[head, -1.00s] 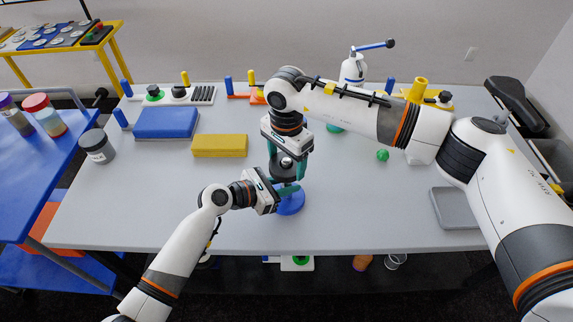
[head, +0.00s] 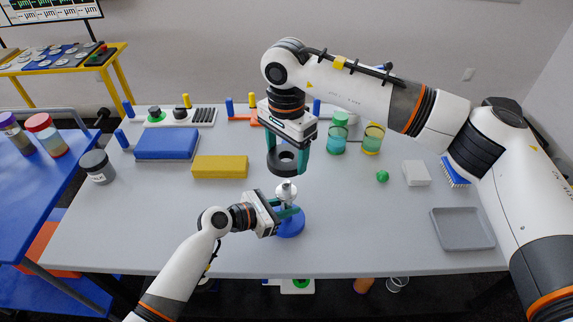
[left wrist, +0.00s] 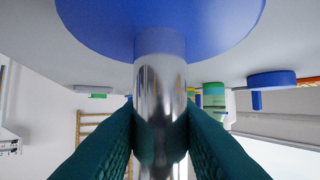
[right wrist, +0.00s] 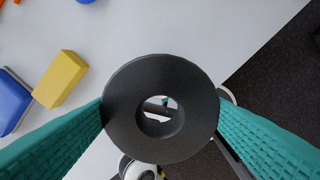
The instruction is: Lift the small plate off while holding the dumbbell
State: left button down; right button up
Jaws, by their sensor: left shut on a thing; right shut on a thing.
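The dumbbell stands upright on the table, with its blue base disc (head: 291,226) down and a silver bar (head: 286,190) rising from it. My left gripper (head: 284,212) is shut on the bar just above the blue disc; the left wrist view shows the bar (left wrist: 160,95) between its fingers. My right gripper (head: 289,160) is shut on the small dark plate (head: 282,168), a black ring held level above the top of the bar and apart from it. In the right wrist view the plate (right wrist: 122,110) sits between both fingers, with its hole open.
A yellow block (head: 220,167) and a blue block (head: 167,144) lie to the left, near a dark-lidded jar (head: 97,167). A grey tray (head: 462,229), a white box (head: 416,173) and a green ball (head: 382,176) are to the right.

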pick_arm(q)
jog(key=c, duration=1.1)
grip_release()
jog(key=shift+o, duration=0.2)
pick_arm(e)
jog(key=shift+r, duration=0.3)
